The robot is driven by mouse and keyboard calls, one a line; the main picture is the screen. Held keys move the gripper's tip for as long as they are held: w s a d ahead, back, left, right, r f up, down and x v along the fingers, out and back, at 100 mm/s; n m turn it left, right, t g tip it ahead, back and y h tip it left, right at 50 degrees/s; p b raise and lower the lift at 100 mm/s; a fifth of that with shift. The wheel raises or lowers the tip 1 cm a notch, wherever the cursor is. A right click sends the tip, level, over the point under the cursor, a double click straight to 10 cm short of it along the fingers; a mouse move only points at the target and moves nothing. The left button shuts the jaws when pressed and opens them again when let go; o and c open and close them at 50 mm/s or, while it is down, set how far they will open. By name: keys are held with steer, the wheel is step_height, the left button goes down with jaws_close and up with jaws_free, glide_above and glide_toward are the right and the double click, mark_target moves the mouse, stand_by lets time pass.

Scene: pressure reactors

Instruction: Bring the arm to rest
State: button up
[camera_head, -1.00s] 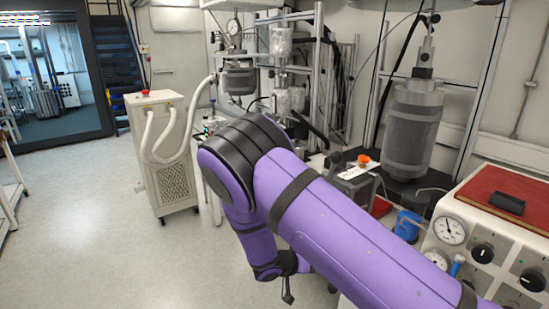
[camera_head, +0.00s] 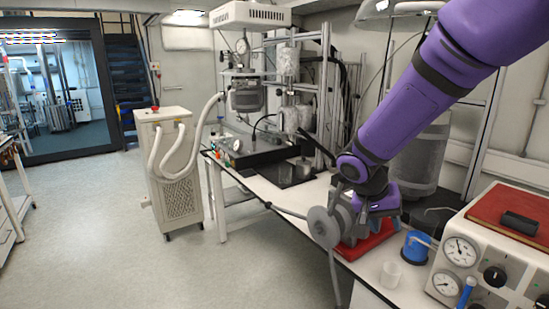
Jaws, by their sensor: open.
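My purple arm (camera_head: 425,95) comes in from the upper right and slopes down to its wrist above the workbench. My gripper (camera_head: 303,254) is at the end of the wrist, near the bench's front edge. Its grey round body faces me, with one thin finger reaching left and one reaching down. The fingers are spread wide and nothing shows between them. The wrist hides part of the bench and of the red pad (camera_head: 372,243) behind it.
A white workbench (camera_head: 262,188) runs beneath the arm. A white beaker (camera_head: 390,274) and a blue container (camera_head: 416,249) stand close to the right. A gauge panel (camera_head: 480,265) is at lower right. A grey reactor vessel (camera_head: 420,160) stands behind the arm.

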steer(key=s+d+r+n+t+y, duration=0.2)
steer(key=s+r, duration=0.6)
steer(key=s, duration=0.3)
steer(key=s+d+r+n+t+y, duration=0.2)
steer(key=s+r, duration=0.5)
steer(key=s, duration=0.5)
steer(key=shift+s+d+r+n+t+y, duration=0.25)
steer(key=shift+d+r+n+y, duration=0.2)
steer(key=shift+d+y, duration=0.3)
steer(key=shift+w, duration=0.1)
